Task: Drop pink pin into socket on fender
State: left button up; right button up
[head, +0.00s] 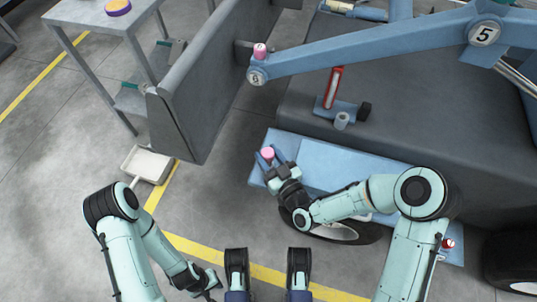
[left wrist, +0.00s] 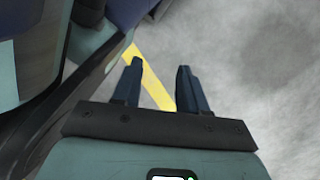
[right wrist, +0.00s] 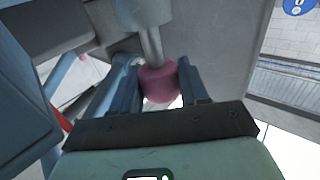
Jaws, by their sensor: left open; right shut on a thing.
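The pink pin has a pink head and a grey shaft. My right gripper (head: 267,158) is shut on the pink pin (head: 267,152), above the light blue panel's left end. In the right wrist view the pink pin (right wrist: 158,82) sits between the fingers, its grey shaft running to the top of the picture. The light blue panel (head: 345,160), which looks like the fender, lies beside the dark grey body. I cannot make out a socket on it. My left gripper (head: 208,284) is open and empty over the floor; it also shows in the left wrist view (left wrist: 160,85).
A blue boom (head: 370,53) spans the top right, with another pink-topped piece (head: 260,50) at its end. A red post (head: 333,87) stands on the dark grey body. A grey wall panel (head: 210,80), a table (head: 85,15) and a dustpan (head: 147,163) are at left. Floor near my left gripper is clear.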

jog(key=o, duration=1.1)
jog(key=shift+o, duration=0.2)
jog(key=shift+s+d, duration=0.1)
jog(key=shift+s, duration=0.05)
pick_arm(q)
jog(key=w+d+r+t+p, duration=0.1)
jog(key=w+r+t+p, duration=0.2)
jog(key=w, duration=0.6)
notch_tip(320, 180, up, 3)
jog(key=shift+w+d+r+m+t+p, duration=0.2)
jog(key=shift+w+m+t+p, duration=0.15)
jog(key=shift+p, duration=0.65)
pick_arm(e)
jog(key=v, duration=1.3)
